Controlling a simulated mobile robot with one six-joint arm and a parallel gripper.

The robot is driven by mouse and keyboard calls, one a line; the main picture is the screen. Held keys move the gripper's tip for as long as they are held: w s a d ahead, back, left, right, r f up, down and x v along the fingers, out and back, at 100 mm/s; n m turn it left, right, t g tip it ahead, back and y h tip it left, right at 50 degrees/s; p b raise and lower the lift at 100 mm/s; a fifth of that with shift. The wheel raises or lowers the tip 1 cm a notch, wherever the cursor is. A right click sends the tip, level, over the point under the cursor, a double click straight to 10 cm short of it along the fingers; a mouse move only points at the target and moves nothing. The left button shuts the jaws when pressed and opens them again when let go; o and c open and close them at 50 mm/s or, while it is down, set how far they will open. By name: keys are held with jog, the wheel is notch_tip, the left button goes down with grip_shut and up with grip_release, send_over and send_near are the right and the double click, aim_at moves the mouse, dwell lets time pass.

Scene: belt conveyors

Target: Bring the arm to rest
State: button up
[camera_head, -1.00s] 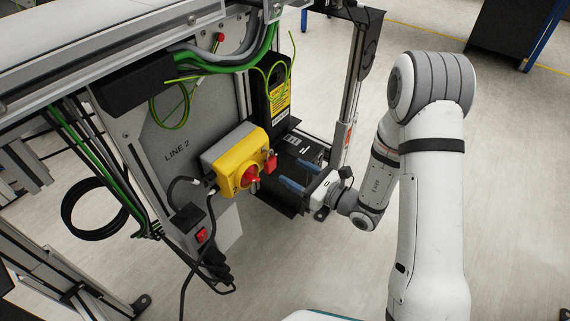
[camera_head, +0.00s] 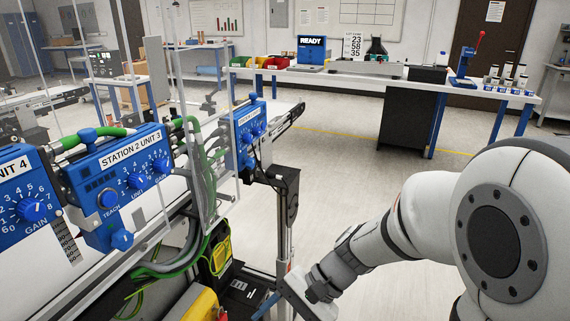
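My arm comes in from the right, with its large white joint close to the camera. My gripper (camera_head: 268,306) is at the bottom edge of the view, partly cut off. One blue finger shows, and the gap between the fingers is not clear. It is just right of the yellow switch box (camera_head: 200,306), which is also cut off at the bottom edge. I see nothing held.
Blue control units, one labelled STATION 2 UNIT 3 (camera_head: 130,180), line the conveyor on the left behind clear panels. A long workbench (camera_head: 400,82) with bottles and bins stands at the back. The floor (camera_head: 340,140) between is clear.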

jog(key=d+r+n+t+h+p, duration=0.5)
jog(key=d+r+h+p, duration=0.4)
jog(key=d+r, duration=0.7)
notch_tip(320, 180, up, 2)
jog(key=shift+s+d+n+t+p, duration=0.2)
jog(key=shift+s+n+t+p, duration=0.2)
jog(key=shift+t+p, duration=0.3)
dwell(0.4)
